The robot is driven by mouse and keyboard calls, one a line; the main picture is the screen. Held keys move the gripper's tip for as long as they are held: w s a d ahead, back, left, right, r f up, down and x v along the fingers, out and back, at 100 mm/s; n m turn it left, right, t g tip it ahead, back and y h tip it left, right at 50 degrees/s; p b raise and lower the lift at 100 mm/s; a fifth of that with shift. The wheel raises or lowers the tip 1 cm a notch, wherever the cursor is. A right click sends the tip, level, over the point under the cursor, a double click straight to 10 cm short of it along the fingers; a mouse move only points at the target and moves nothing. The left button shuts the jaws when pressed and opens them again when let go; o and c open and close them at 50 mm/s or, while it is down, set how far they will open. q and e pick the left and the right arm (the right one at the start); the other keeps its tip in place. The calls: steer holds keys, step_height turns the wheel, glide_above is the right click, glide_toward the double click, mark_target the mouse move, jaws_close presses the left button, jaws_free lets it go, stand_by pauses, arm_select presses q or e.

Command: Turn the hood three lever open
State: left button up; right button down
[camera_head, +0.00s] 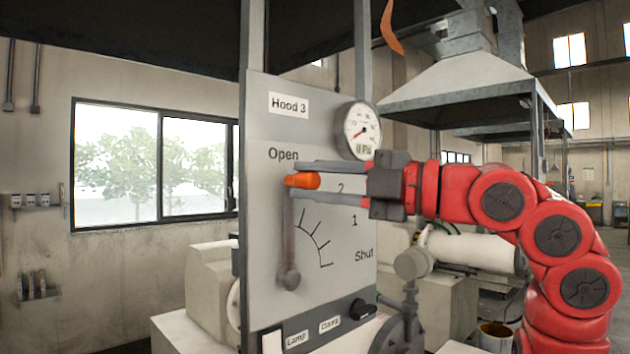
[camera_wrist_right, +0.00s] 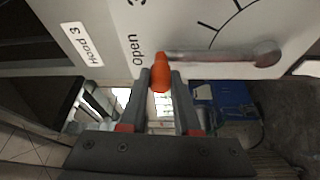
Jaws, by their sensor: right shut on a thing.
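The hood three lever (camera_head: 290,235) is a grey bar on the grey panel marked "Hood 3" (camera_head: 262,230). It stands nearly upright from its round pivot (camera_head: 289,278), with its orange knob (camera_head: 305,181) at the top, just below the word "Open". My right gripper (camera_head: 306,182) comes in from the right and is shut on the orange knob, one finger above and one below. The right wrist view shows the knob (camera_wrist_right: 161,72) between the fingertips and the grey bar (camera_wrist_right: 205,56) running to the right. My left gripper is not in view.
A round gauge (camera_head: 359,131) sits at the panel's upper right edge, close above my right gripper.

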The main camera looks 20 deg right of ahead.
steer(key=c, duration=0.6)
jaws_free()
steer(key=shift+a, duration=0.15)
steer(key=shift+s+d+f, duration=0.15)
steer(key=shift+s+d, duration=0.1)
steer(key=shift+d, duration=0.1)
steer(key=b+v, duration=0.2)
steer(key=shift+s+d+f, duration=0.1)
steer(key=shift+s+d, duration=0.1)
steer(key=shift+s, duration=0.05)
steer(key=v, duration=1.4)
steer(key=shift+s, duration=0.1)
